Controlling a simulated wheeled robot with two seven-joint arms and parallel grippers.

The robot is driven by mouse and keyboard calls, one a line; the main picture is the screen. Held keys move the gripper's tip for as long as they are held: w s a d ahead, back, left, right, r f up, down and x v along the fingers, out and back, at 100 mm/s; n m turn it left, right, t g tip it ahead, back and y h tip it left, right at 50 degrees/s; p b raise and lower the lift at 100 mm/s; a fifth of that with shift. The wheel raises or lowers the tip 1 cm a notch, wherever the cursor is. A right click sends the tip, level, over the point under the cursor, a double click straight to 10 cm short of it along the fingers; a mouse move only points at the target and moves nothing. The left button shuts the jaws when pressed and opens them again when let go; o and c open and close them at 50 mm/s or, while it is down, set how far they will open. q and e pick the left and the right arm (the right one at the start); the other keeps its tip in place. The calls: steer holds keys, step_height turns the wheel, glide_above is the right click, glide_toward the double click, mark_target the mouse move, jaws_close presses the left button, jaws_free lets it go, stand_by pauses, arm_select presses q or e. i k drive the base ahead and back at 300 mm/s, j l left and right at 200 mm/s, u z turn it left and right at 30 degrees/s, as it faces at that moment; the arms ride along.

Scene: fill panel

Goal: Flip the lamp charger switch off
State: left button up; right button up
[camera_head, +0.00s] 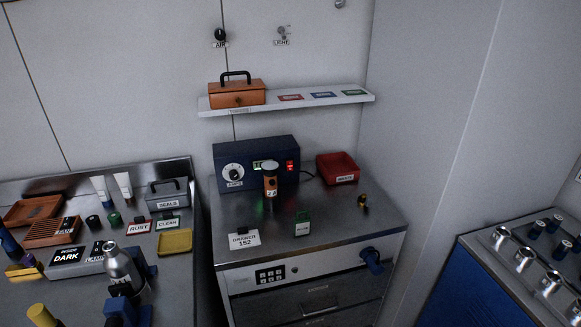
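The charger is a dark blue box (225,155) at the back of the metal cabinet top. Its front has a white dial (233,174) marked AMPS, a small display partly hidden, and a red lit switch (290,167) on the right. The switch is too small to tell its exact tilt. An orange and dark cylinder with a pale top, perhaps the lamp (270,184), stands upright in front of the charger and hides part of its front. Neither of my grippers can be made out in the head view.
A red bin (337,167) stands right of the charger. A drawer sign (244,239), a green tag (303,225) and a small brass piece (363,201) are on the cabinet top. A shelf (330,98) hangs above. The left bench is crowded, with a silver bottle (120,262).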

mark_target(289, 163)
steer(key=i+l, duration=0.25)
steer(key=l, duration=0.2)
steer(key=i+l, duration=0.25)
steer(key=l, duration=0.15)
steer(key=i+l, duration=0.25)
steer(key=l, duration=0.2)
